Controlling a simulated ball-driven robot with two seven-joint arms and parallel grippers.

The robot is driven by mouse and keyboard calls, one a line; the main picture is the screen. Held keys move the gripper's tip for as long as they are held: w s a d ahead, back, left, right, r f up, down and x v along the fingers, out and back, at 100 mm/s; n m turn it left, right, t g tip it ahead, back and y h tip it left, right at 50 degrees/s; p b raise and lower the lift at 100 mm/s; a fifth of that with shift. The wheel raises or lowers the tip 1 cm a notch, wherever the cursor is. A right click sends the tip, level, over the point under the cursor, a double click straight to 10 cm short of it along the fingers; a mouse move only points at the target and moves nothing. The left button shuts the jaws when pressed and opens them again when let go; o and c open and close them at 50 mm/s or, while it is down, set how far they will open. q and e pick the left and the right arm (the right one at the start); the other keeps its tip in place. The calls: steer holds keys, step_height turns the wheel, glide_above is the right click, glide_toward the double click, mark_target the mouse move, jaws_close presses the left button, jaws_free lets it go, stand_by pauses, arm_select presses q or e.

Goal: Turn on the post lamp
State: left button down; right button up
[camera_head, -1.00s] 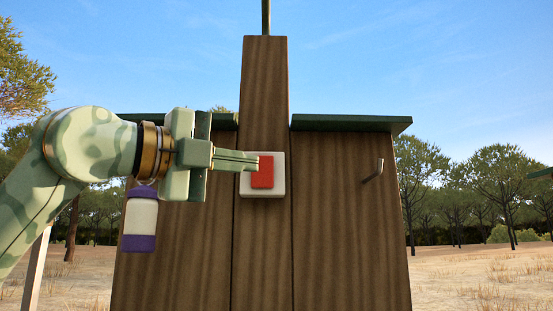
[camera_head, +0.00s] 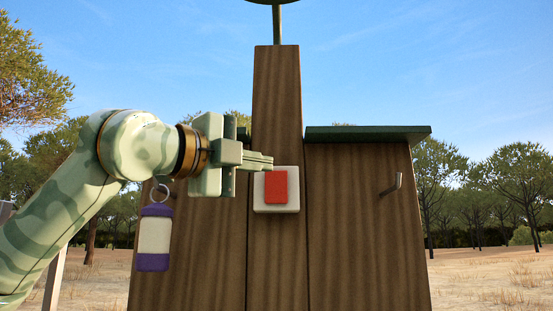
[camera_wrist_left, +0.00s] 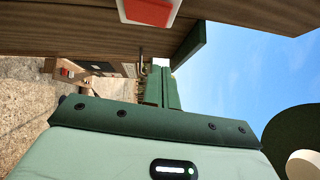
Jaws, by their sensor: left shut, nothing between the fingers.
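The post lamp's wooden post (camera_head: 277,95) stands in the middle of the head view, with a thin stem and the dark edge of a shade (camera_head: 272,2) at the top. A white switch plate with a red rocker (camera_head: 276,187) sits on the post. In the wrist view the red rocker (camera_wrist_left: 148,11) is at the top edge. My left gripper (camera_head: 272,162) is shut and empty, its tips at the plate's upper edge, just above the rocker. I cannot tell whether they touch. A round shade with a pale globe (camera_wrist_left: 304,164) is at the wrist view's lower right; whether it is lit is unclear. My right gripper is out of view.
Wooden panels flank the post, the right one (camera_head: 365,230) with a green top ledge and a metal hook (camera_head: 392,186). A purple and white lantern-like object (camera_head: 155,235) hangs by a ring beneath my left wrist. Trees and dry ground lie behind.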

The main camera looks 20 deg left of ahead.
mark_target(287, 171)
arm_select(q)
steer(key=w+p, duration=0.1)
steer(key=w, duration=0.1)
steer(key=w+p, duration=0.2)
steer(key=w, duration=0.1)
steer(key=w+d+r+p, duration=0.1)
steer(key=w, duration=0.1)
steer(key=shift+w, duration=0.2)
steer(key=shift+w+a+r+n+g, duration=0.15)
steer(key=shift+w+n+g, duration=0.15)
steer(key=shift+w+n, duration=0.1)
steer(key=shift+a, duration=0.1)
